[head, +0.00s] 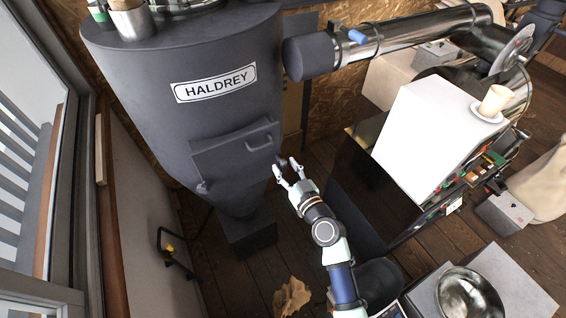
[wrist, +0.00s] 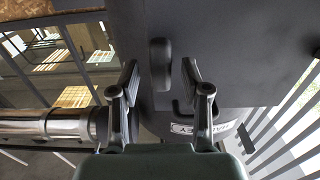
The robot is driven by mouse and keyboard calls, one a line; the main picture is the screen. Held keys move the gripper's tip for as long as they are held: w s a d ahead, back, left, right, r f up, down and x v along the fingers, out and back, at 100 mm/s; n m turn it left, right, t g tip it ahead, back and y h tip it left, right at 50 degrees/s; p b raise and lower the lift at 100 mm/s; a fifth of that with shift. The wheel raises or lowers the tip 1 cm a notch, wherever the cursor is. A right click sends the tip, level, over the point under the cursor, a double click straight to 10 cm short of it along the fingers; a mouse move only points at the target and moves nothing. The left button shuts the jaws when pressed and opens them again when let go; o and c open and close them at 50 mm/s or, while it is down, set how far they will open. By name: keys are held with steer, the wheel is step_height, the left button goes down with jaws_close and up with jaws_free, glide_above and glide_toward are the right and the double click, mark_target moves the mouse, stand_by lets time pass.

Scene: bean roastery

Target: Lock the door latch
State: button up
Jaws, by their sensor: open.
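The dark grey door (head: 225,152) with its bar handle (head: 258,143) is on the front of the cone-shaped HALDREY vessel (head: 185,110) and looks closed. In the wrist view, the latch, a dark rounded bar (wrist: 160,58), stands upright in the picture beside the door panel (wrist: 225,50). My gripper (head: 285,166) is at the right edge of the door and open. In the wrist view its fingers (wrist: 160,72) lie on either side of the latch's lower part, with gaps on both sides. Whether the latch is engaged I cannot tell.
A metal duct (head: 400,35) runs from the vessel to the upper right. A white-topped machine (head: 425,130) stands right of my arm. A window (head: 35,110) is at the left. A crumpled brown sack (head: 291,297) lies on the floor.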

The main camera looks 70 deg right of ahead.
steer(key=shift+x, duration=0.9)
steer(key=shift+c, duration=0.2)
jaws_close()
